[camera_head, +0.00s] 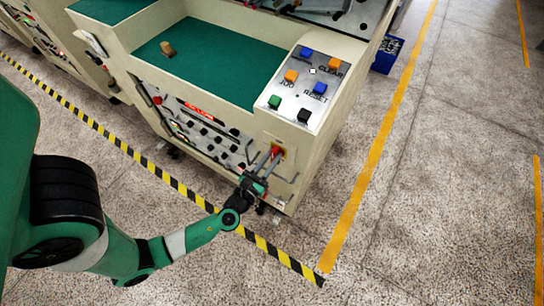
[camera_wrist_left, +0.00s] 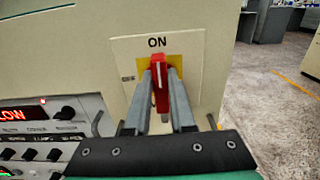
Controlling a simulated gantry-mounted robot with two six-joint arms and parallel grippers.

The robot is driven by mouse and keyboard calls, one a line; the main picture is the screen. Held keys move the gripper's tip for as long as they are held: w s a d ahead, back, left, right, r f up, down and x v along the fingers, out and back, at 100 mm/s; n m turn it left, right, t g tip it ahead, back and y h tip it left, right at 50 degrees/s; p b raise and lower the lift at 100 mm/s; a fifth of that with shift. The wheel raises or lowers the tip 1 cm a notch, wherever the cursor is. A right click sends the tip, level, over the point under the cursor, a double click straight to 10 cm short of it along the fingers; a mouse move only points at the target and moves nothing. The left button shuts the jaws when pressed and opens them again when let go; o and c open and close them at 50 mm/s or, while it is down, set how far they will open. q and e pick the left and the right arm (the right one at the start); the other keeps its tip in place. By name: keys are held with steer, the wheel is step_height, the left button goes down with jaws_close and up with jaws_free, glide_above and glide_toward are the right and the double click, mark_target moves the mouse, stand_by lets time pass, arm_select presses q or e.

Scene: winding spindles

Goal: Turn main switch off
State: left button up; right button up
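The main switch is a red rotary handle (camera_wrist_left: 160,84) on a yellow plate, upright below the word ON. In the head view the red switch (camera_head: 277,150) is on the lower front of the cream machine. My left gripper (camera_wrist_left: 161,74) has its two grey fingers on either side of the red handle, closed up against it. In the head view my left gripper (camera_head: 268,156) reaches the switch from the front. The fingers hide part of the yellow plate. My right gripper is not in view.
A sloped button panel (camera_head: 304,88) sits above the switch. Knobs and a red display (camera_wrist_left: 14,114) lie left of it. Bent metal handles (camera_wrist_left: 98,124) flank the switch. Striped floor tape (camera_head: 180,188) runs before the machine. The floor to the right is clear.

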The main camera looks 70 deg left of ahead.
arm_select(q)
jaws_close()
steer(key=shift+f+n+b, duration=0.1)
steer(key=shift+n+b, duration=0.2)
steer(key=shift+n, duration=0.1)
steer(key=n+b, duration=0.1)
steer(key=n, duration=0.1)
steer(key=n+b, duration=0.1)
steer(key=shift+s+a+f+n, duration=0.1)
steer(key=shift+s+a+n, duration=0.1)
steer(key=shift+n, duration=0.2)
steer(key=n+b, duration=0.1)
steer(key=n, duration=0.1)
steer(key=n+b, duration=0.1)
steer(key=n, duration=0.1)
steer(key=shift+a+f+n, duration=0.15)
steer(key=shift+n, duration=0.15)
steer(key=n+b, duration=0.1)
steer(key=n, duration=0.1)
steer(key=n+b, duration=0.2)
steer(key=n, duration=0.1)
steer(key=shift+s+a+f, duration=0.1)
steer(key=shift+s+f, duration=0.05)
steer(key=shift+f, duration=0.05)
steer(key=shift+f+n+b, duration=0.1)
steer(key=shift+n+b, duration=0.9)
steer(key=shift+n, duration=0.8)
